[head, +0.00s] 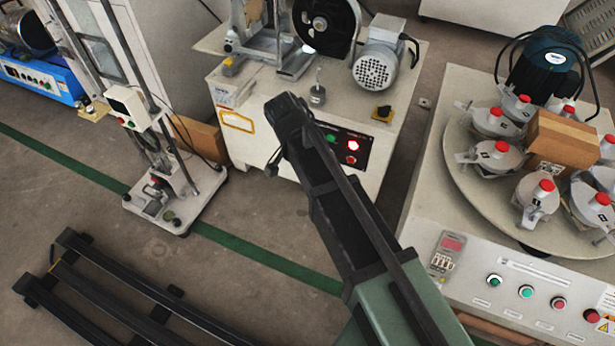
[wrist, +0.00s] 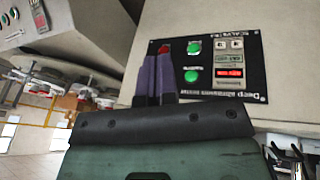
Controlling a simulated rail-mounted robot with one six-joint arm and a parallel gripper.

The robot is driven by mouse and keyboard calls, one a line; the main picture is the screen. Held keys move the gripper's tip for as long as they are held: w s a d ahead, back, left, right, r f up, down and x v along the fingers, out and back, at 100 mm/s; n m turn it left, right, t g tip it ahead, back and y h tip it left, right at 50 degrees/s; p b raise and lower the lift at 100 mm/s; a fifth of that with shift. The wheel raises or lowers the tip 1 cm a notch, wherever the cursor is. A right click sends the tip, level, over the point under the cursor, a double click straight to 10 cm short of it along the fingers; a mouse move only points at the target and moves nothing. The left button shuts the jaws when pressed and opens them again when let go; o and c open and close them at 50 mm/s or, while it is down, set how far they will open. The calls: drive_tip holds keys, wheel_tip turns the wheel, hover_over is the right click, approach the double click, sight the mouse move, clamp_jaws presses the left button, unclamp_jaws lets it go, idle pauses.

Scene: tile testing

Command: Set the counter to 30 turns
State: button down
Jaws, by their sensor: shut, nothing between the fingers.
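The abrasion tester's dark control panel (wrist: 208,92) fills the upper right of the wrist view, its lettering upside down. It holds a counter with a lit red display (wrist: 229,73) and small keys (wrist: 230,44); the digits are too small to read. Beside these are green buttons (wrist: 192,76) and a red button (wrist: 165,48). My gripper (wrist: 158,57) is shut and empty, its fingertips overlapping the panel near the red button; I cannot tell if they touch. In the head view my arm hides part of the panel (head: 340,145), and my fingertips are not clear.
The white tester cabinet (head: 232,135) carries a motor (head: 378,65) and a wheel. At right, a machine with a round table (head: 470,205) has its own small red display (head: 453,243) and buttons. A stand (head: 178,205) is at left, a black frame (head: 100,290) lower left.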

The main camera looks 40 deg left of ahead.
drive_tip(key=s+a+f+m+t+b, duration=0.1)
drive_tip(key=s+a+f+m+b, duration=0.15)
drive_tip(key=a+f, duration=0.4)
drive_tip(key=w+a+r+m, duration=0.1)
drive_tip(key=m, duration=0.3)
drive_tip(key=a+m+t, duration=0.1)
drive_tip(key=m, duration=0.3)
drive_tip(key=w+a+r+m+t+h, duration=0.1)
drive_tip(key=m, duration=0.3)
drive_tip(key=shift+w+a+r+m, duration=0.25)
drive_tip(key=shift+w+a+r, duration=0.05)
drive_tip(key=shift+a, duration=0.1)
drive_tip(key=w+d+f+b, duration=0.2)
drive_tip(key=w+f+b, duration=0.5)
drive_tip(key=w+b, duration=0.1)
drive_tip(key=shift+w+f, duration=0.4)
drive_tip(key=shift+w, duration=0.3)
